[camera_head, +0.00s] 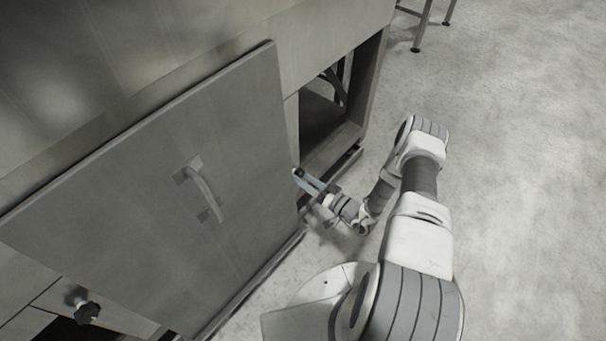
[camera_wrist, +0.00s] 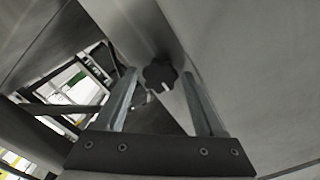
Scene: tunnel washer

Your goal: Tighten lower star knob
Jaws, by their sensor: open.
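A black star knob (camera_wrist: 160,75) with a small pale mark shows in the wrist view, on a grey metal strip. It lies between the tips of my open gripper (camera_wrist: 158,77), with a gap visible on each side. I cannot tell how deep it sits between the fingers. In the head view my gripper (camera_head: 309,182) is at the right edge of the large grey door panel (camera_head: 120,225), and the knob there is mostly hidden or too small to tell. Another black star knob (camera_head: 87,311) is at the lower left, below the panel and far from my gripper.
The panel carries a bar handle (camera_head: 205,195). Right of it is an open bay (camera_head: 325,115) in the machine with dark framing inside. Metal legs (camera_head: 422,25) stand at the top. The concrete floor (camera_head: 530,180) on the right is clear.

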